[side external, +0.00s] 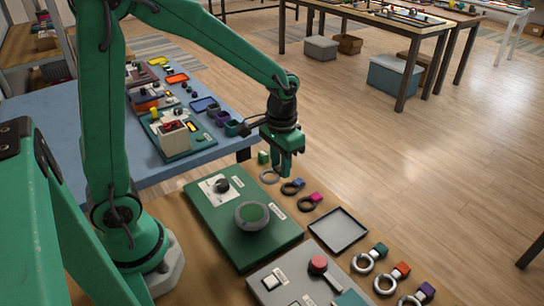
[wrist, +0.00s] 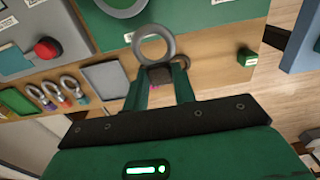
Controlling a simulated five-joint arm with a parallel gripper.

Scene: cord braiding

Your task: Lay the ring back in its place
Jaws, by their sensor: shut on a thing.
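My gripper (side external: 290,168) is over the far end of the brown table. In the wrist view its two green fingers (wrist: 165,80) are shut on the dark tab of a grey ring (wrist: 153,43). The ring juts out beyond the fingertips, and it also shows in the side view (side external: 269,177). I cannot tell whether it touches the table. A green block (side external: 263,157) stands close by; it shows to the right in the wrist view (wrist: 247,57). Dark rings lie beside a blue block (side external: 298,183) and a magenta block (side external: 316,197).
A grey tray (side external: 338,231) and several silver rings with coloured blocks (side external: 370,257) lie nearer the camera. A panel with a red button (side external: 318,265) is in front. A blue table (side external: 95,140) stands behind.

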